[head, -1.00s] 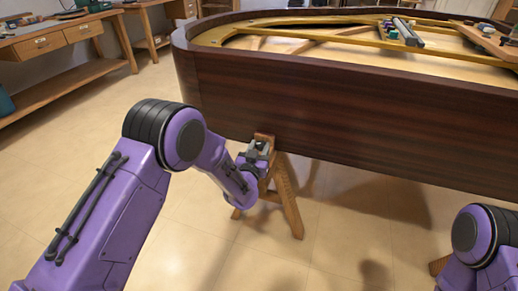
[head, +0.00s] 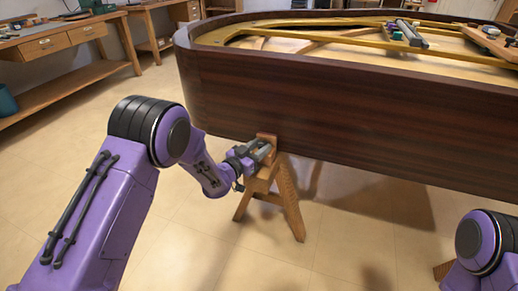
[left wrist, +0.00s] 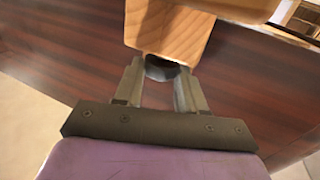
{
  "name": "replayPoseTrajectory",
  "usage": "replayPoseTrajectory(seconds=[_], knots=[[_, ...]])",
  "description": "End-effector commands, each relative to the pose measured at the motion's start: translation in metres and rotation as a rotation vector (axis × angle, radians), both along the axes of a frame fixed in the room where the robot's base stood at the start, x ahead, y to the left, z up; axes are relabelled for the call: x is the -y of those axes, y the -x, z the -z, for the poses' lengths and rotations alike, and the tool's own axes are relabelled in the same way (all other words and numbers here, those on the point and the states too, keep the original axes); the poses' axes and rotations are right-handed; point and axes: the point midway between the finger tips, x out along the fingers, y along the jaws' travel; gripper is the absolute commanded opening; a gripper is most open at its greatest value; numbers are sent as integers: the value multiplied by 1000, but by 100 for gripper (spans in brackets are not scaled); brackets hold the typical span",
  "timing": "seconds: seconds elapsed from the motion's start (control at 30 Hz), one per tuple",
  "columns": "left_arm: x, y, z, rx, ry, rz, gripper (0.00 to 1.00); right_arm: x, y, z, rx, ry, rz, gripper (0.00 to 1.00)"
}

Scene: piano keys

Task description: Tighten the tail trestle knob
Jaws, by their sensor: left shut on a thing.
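The tail trestle (head: 286,195) is a wooden stand under the piano's curved end in the head view. Its top block also shows in the left wrist view (left wrist: 175,30). A dark round knob (left wrist: 160,68) sits at the lower face of that block. My left gripper (head: 262,149) is at the trestle's top; in the left wrist view its two fingers (left wrist: 162,82) are on either side of the knob, shut on it. The fingers hide parts of the knob's sides. My right arm shows at the lower right of the head view, but its gripper is out of view.
The dark wooden piano case (head: 330,110) rests above the trestle, close over my left gripper. Tools lie on its open frame. A workbench (head: 60,45) with drawers stands at the left. The tiled floor between is clear.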

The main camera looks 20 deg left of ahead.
Motion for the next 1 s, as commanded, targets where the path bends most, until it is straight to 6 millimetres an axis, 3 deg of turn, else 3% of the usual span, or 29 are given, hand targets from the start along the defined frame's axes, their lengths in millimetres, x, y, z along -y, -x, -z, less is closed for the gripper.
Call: replayPoseTrajectory(seconds=[0.03,0.07,0.13,0.47,0.57,0.8,1.0], knots=[[0,0,-1,1,-1,0,9,0,0,0,0,0,0,43],[0,0,-1,1,-1,-1,43,0,0,0,0,0,0,43],[0,0,0,1,-1,-1,66,0,0,0,0,0,0,43],[-1,3,0,0,-1,-2,66,0,0,0,0,0,0,43],[-7,16,-1,-1,-1,-2,66,0,0,-1,0,0,0,43],[-28,70,0,-1,0,-2,66,0,0,-2,0,0,0,43],[-38,95,0,1,0,-2,66,0,0,-1,0,0,0,43]])
